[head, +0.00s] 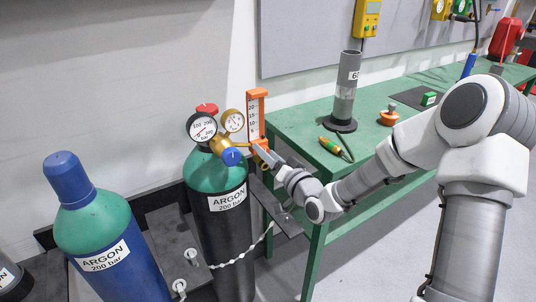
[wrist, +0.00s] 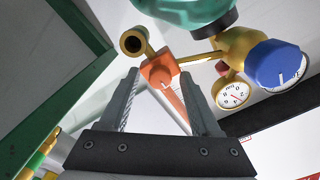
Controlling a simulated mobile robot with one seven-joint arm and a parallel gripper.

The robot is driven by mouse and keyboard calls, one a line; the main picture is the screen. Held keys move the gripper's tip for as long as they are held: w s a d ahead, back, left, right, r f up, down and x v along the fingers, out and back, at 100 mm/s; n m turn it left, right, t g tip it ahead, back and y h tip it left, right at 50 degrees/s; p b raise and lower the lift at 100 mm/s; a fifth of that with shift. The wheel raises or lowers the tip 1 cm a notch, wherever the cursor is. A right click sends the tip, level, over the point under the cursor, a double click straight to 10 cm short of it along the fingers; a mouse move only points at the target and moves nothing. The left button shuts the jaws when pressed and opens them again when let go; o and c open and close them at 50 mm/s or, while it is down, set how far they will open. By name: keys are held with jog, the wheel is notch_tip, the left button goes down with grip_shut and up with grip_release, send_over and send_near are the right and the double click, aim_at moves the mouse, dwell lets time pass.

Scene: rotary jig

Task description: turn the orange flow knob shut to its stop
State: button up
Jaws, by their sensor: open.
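The orange flowmeter (head: 256,112) stands upright on the regulator of the green-topped argon cylinder in the head view. Its scale faces forward. In the wrist view its orange lower end, with what looks like the flow knob (wrist: 159,70), shows between my fingertips. My gripper (wrist: 161,78) is open, with one finger on each side of this orange part. I see gaps beside it, but cannot tell how deep the fingers reach. In the head view my gripper (head: 266,153) is at the flowmeter's foot and hides most of the knob. The knob's turn angle is unclear.
The regulator's blue knob (head: 231,157) and gauges (head: 202,127) are close left of my gripper. They also show right in the wrist view (wrist: 277,64). A brass outlet (wrist: 133,42) is near the left finger. The green table (head: 308,118) and a second cylinder (head: 103,232) flank this spot.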

jog(key=shift+s, duration=0.1)
jog(key=p+v, duration=1)
jog(key=v, duration=0.7)
jog(key=shift+d, duration=0.2)
jog(key=shift+s, duration=0.1)
